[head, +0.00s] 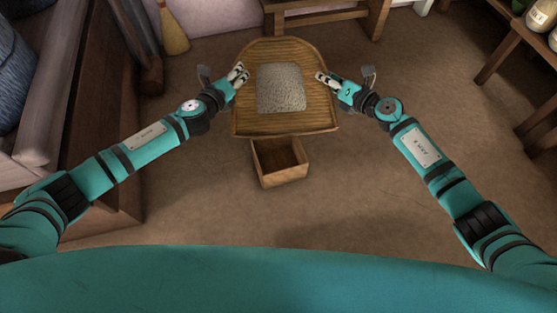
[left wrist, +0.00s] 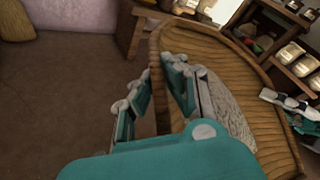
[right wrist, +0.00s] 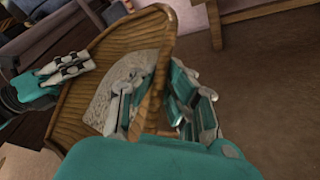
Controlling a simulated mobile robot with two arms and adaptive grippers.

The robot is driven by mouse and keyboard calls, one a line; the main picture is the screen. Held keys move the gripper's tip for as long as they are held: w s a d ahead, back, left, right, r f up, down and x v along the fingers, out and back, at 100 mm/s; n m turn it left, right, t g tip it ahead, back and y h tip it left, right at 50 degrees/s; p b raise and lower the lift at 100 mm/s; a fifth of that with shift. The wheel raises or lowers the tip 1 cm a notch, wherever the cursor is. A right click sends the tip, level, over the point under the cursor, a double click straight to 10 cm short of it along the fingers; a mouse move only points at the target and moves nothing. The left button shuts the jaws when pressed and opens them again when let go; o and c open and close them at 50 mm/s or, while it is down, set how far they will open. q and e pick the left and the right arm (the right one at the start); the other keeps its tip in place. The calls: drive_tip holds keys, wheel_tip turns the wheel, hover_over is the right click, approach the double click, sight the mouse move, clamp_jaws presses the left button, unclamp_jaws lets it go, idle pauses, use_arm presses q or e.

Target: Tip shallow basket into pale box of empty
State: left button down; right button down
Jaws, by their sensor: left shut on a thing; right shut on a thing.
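The shallow basket (head: 288,48) is a wide, ribbed brown tray held up in the middle of the head view. A pale grey, grainy heap (head: 281,88) lies in its middle. My left gripper (head: 240,73) is shut on the basket's left rim; in the left wrist view the rim (left wrist: 160,122) passes between the fingers. My right gripper (head: 323,78) is shut on the right rim, which also runs between the fingers in the right wrist view (right wrist: 154,95). The pale box (head: 285,179), open-topped and wooden, stands below the basket's near edge, its far part hidden; its visible inside looks empty.
A broom (head: 173,35) leans at the back left. A wooden bench (head: 325,17) stands behind the basket. Shelves with jars (head: 525,45) stand at the right, and a dark wooden piece with a pale cushioned seat is at the left. Floor around the box is clear.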

use_arm(q)
drive_tip(key=shift+s+d+r+t, duration=0.15)
drive_tip(key=shift+r+t, duration=0.4)
drive_tip(key=shift+t, duration=0.05)
use_arm(e)
drive_tip(key=shift+s+a+r+n+t+y, duration=0.2)
drive_tip(key=shift+r+n+t+y, duration=0.1)
drive_tip(key=shift+r+n+t, duration=0.15)
use_arm(q)
drive_tip(key=shift+h, duration=0.4)
